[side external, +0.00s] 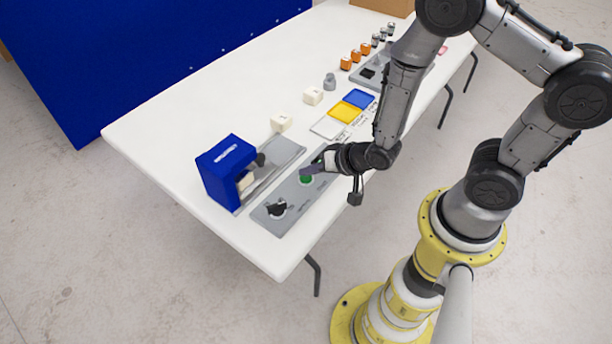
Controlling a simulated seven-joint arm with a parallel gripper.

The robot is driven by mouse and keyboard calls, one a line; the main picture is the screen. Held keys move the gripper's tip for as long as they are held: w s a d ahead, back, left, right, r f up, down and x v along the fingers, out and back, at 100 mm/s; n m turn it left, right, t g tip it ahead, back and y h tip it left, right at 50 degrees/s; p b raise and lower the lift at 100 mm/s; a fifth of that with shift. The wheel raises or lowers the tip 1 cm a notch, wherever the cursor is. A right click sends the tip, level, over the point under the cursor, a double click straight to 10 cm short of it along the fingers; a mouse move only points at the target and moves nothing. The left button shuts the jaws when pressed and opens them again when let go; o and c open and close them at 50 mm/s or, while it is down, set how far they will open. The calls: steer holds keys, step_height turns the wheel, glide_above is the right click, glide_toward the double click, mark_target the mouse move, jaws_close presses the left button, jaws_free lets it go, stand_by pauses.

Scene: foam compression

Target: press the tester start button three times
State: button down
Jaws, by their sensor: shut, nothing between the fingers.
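The green start button (306,180) sits on the grey control panel (290,205) near the front edge of the white table. My gripper (308,170) is shut and empty, with its fingertips right at the button's upper edge and partly covering it. I cannot tell whether the tips touch the button. The blue tester (226,168) stands upright to the left of the panel, with a cream block (246,181) in its opening.
A black knob (277,208) is on the panel left of the button. Two cream blocks (313,96) (281,122), a grey weight (330,81) and white, yellow (345,112) and blue pads lie behind. Several orange items (356,56) stand farther back. The table's left side is clear.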

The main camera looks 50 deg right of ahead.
mark_target(310, 180)
steer(key=shift+f, duration=0.45)
stand_by(0.9)
steer(key=shift+r, duration=3.4)
